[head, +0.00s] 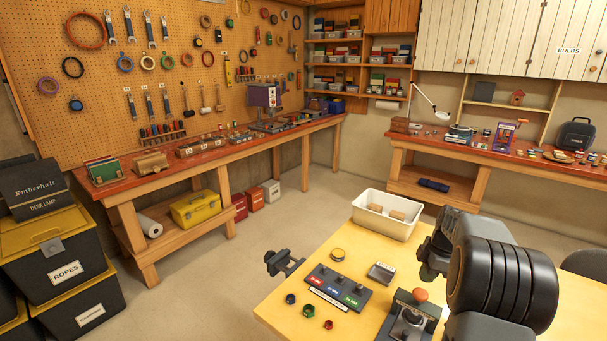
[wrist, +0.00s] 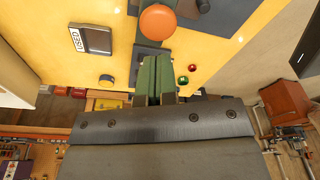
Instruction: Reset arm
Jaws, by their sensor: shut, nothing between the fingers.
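My gripper (wrist: 156,68) shows in the wrist view as two green fingers side by side, shut with nothing between them. Beyond their tips is a round orange knob (wrist: 158,22). In the head view my arm rises at the right over the yellow table (head: 290,318), its dark wrist (head: 437,246) at the table's right side. I cannot make out the fingertips there. The orange knob (head: 420,294) tops a dark device (head: 408,322) at the table's front.
The table holds a panel with coloured labels (head: 339,288), several small nuts (head: 308,311), a round tin (head: 338,254), a small tray (head: 381,272) and a white bin (head: 370,219). A dark clamp-like thing (head: 283,262) is at its left edge. Open floor (head: 225,265) lies left.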

